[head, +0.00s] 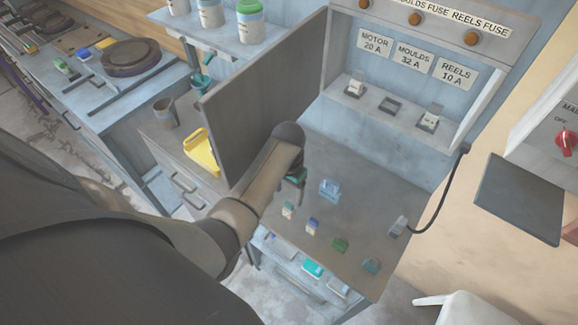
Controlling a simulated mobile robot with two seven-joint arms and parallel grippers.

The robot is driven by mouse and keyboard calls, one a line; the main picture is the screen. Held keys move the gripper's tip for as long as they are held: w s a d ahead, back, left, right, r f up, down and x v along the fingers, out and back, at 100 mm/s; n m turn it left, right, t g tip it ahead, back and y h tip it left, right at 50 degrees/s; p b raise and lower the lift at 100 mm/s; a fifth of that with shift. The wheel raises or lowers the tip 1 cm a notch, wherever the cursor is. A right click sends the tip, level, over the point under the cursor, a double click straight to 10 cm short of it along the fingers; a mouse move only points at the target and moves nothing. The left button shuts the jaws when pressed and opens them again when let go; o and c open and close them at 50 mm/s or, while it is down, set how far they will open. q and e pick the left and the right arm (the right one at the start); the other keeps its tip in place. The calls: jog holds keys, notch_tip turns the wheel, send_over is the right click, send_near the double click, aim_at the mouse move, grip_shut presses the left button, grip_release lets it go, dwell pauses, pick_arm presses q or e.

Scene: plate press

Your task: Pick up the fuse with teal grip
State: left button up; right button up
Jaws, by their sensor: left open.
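Several small fuses lie in a slanting row on the grey bench top (375,205). The one at the near right end (372,266) looks teal. The one at the far left end (288,210) is pale with a greenish-teal part, so I cannot tell surely which has the teal grip. Between them lie a blue-and-white fuse (312,226) and a green fuse (340,245). My left gripper (296,182) is open above the bench, just above and right of the far left fuse in the picture. My arm partly hides its fingers. My right gripper is not in view.
A light-blue block (329,188) and a white plug (398,226) on a black cable lie on the bench. An open grey cabinet door (262,95) stands close to my left arm. Labelled fuse sockets (390,106) are in the cabinet behind. A yellow item (200,152) lies left of the door.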

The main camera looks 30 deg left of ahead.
aim_at(289, 204)
pick_arm(q)
jog(key=shift+w+f, duration=0.15)
jog(key=shift+f, duration=0.6)
notch_tip(289, 204, down, 6)
jog(key=shift+r+b, duration=0.1)
jog(key=shift+b, duration=1.05)
jog(key=shift+c, duration=0.3)
grip_shut()
